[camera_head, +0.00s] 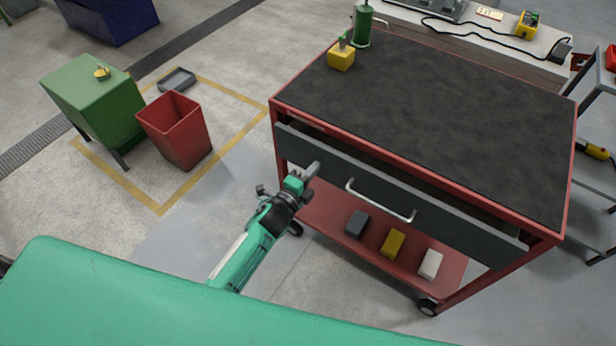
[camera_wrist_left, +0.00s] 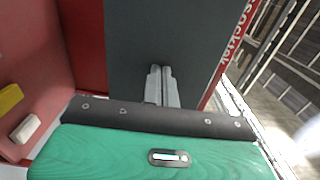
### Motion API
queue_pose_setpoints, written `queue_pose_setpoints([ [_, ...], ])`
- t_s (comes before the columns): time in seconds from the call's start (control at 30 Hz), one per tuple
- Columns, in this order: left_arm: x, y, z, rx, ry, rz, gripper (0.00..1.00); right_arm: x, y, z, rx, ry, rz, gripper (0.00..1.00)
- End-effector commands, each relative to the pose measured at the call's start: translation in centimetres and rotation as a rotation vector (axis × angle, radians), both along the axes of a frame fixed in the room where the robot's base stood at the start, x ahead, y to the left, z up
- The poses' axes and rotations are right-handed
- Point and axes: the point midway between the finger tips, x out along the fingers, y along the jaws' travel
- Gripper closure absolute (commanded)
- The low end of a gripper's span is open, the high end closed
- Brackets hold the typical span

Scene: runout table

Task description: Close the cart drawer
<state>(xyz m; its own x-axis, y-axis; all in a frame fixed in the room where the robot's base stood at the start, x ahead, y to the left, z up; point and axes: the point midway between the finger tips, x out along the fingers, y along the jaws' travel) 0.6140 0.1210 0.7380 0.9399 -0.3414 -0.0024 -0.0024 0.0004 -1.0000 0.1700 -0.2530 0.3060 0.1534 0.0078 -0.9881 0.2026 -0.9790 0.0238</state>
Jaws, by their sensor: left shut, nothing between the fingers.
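The red cart (camera_head: 420,275) has a dark top, and its grey drawer (camera_head: 455,225) stands a little out from the frame, with a gap showing above its front. The drawer has a pale bar handle (camera_head: 380,205). My left gripper (camera_head: 314,168) is shut and empty, at the left part of the drawer front, left of the handle. In the left wrist view the shut fingers (camera_wrist_left: 161,85) point at the dark drawer front (camera_wrist_left: 165,35); I cannot tell whether they touch it. My right gripper is not in view.
Grey, yellow and white blocks (camera_head: 393,243) lie on the cart's lower shelf. A yellow block (camera_head: 341,57) and a green canister (camera_head: 362,28) stand on the top's far left corner.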

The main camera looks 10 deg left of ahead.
Motion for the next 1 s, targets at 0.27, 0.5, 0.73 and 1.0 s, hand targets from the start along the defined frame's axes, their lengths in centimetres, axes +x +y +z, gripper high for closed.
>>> queue_pose_setpoints([
  [0.27,2.8,-1.0,0.0,-0.001,-0.002,0.000,1.00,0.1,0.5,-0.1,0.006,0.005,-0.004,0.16],
  [0.5,3.6,-1.3,0.0,0.000,-0.001,0.000,1.00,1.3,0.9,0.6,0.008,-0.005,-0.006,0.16],
  [0.73,3.8,-1.3,0.3,0.000,-0.004,0.001,1.00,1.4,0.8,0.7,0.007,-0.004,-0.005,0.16],
  [1.0,3.8,-1.1,0.4,-0.001,-0.006,0.001,1.00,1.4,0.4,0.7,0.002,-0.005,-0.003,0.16],
])
